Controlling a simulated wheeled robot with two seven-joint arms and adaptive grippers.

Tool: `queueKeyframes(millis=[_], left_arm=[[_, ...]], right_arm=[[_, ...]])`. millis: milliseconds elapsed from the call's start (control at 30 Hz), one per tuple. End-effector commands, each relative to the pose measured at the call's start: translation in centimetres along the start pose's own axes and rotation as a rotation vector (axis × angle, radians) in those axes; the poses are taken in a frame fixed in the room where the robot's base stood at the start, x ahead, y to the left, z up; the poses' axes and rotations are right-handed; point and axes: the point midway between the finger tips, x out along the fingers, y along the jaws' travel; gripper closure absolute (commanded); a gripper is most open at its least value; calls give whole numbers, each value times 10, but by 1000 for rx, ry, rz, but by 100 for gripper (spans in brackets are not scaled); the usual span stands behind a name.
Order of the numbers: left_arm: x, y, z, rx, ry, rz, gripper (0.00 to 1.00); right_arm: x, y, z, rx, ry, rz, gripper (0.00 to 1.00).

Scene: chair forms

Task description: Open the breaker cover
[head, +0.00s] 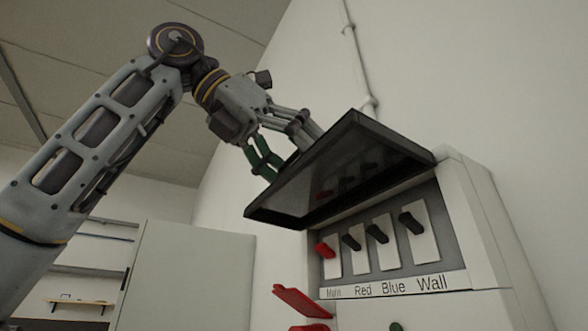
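The breaker cover (345,165) is a dark, see-through panel with a black frame. It is swung up and sticks out from the top of the breaker box (490,230), tilted. Below it the switches show uncovered: a red one (326,250) at the left and black ones (411,222) to its right. My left gripper (292,153) is at the upper left edge of the cover, with its grey and green fingers spread apart. Its fingertips are partly hidden by the cover, so I cannot tell whether they touch it. My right gripper is not in view.
Labels (395,287) under the switches read Main, Red, Blue and Wall. A red lever-like part (302,302) juts out lower on the box. A conduit (356,50) runs up the wall. A pale cabinet (190,275) and shelves (80,303) stand at the left.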

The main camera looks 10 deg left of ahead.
Motion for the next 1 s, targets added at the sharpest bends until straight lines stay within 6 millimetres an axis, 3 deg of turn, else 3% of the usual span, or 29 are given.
queueKeyframes(millis=[367, 1000], left_arm=[[-22, 0, 1, -1, -4, 1, 20], [-105, 0, 2, 0, 0, 0, 20]], right_arm=[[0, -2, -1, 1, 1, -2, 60], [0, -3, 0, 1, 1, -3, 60]])
